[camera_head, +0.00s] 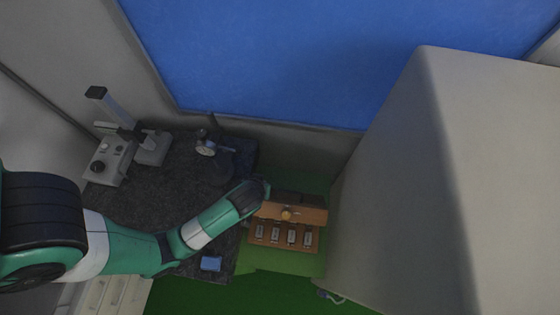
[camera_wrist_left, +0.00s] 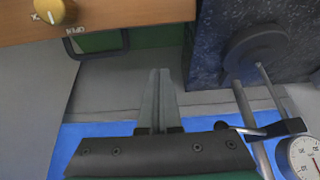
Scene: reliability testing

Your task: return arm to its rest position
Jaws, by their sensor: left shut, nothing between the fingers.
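My left arm (camera_head: 200,230) reaches in from the left over the dark stone surface, and its wrist ends beside the wooden control box (camera_head: 310,212). In the left wrist view my left gripper (camera_wrist_left: 160,75) is shut and empty, its two fingers together. The fingers are apart from the wooden box front (camera_wrist_left: 120,18), which shows at the top left with a yellow knob (camera_wrist_left: 54,10) and a dark handle (camera_wrist_left: 100,50). In the head view the fingers are hidden or too dark to make out. My right gripper is in neither view.
A dial gauge stand (camera_head: 208,146) stands behind the arm; its dial (camera_wrist_left: 304,157) is close to the gripper's right. An instrument with a column (camera_head: 118,118) is at the back left. A small blue item (camera_head: 211,264) lies near the front edge. A large grey body (camera_head: 400,190) blocks the right.

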